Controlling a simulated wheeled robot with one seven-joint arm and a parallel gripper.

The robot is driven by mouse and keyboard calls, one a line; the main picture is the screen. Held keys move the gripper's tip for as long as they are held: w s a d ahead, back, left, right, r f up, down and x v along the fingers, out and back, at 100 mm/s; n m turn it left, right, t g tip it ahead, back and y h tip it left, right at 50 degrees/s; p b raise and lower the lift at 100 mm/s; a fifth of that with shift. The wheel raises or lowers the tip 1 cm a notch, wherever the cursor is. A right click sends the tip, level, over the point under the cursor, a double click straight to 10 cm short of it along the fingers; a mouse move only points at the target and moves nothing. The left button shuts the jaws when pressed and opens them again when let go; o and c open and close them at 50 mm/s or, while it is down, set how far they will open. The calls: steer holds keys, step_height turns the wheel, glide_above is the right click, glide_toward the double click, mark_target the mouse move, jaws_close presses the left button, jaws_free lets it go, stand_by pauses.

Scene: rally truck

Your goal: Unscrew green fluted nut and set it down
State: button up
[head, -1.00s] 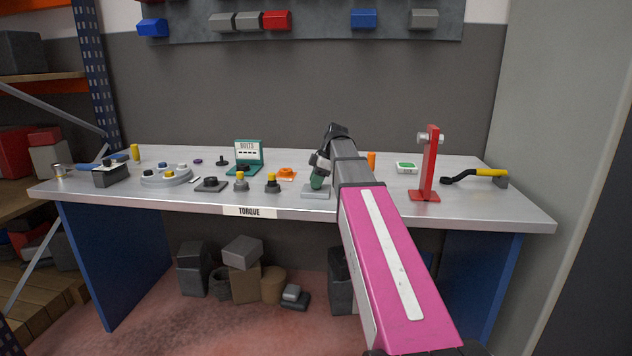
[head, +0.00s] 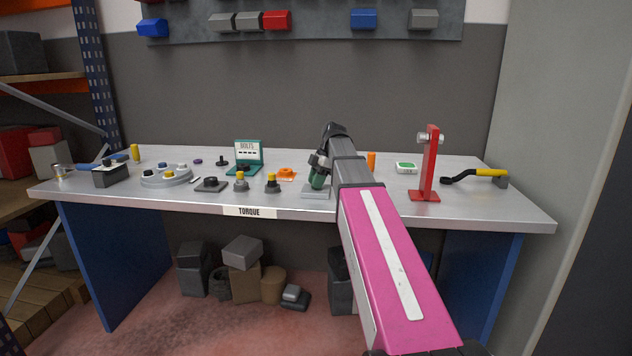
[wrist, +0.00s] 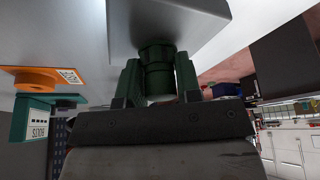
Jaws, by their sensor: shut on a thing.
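The green fluted nut (wrist: 158,75) is in the wrist view, between the two green fingers of my gripper (wrist: 158,85), which are shut on it. Its top end meets the underside of a grey block in that view, and I cannot tell how far it is threaded. In the head view my gripper (head: 318,178) points down over a light grey block (head: 316,192) near the bench's front edge. The nut is mostly hidden there by the fingers and wrist.
An orange part (head: 287,173) and a teal bolts stand (head: 247,158) are left of the gripper. A red upright stand (head: 428,165) and a yellow-handled wrench (head: 480,175) are at right.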

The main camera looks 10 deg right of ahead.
steer(key=shift+w, duration=0.15)
steer(key=shift+n+g, duration=0.3)
steer(key=shift+n, duration=0.5)
steer(key=shift+n+g+h, duration=0.3)
steer(key=shift+n, duration=0.6)
steer(key=o, duration=0.6)
steer(key=shift+c, duration=0.2)
steer(key=shift+m, duration=0.9)
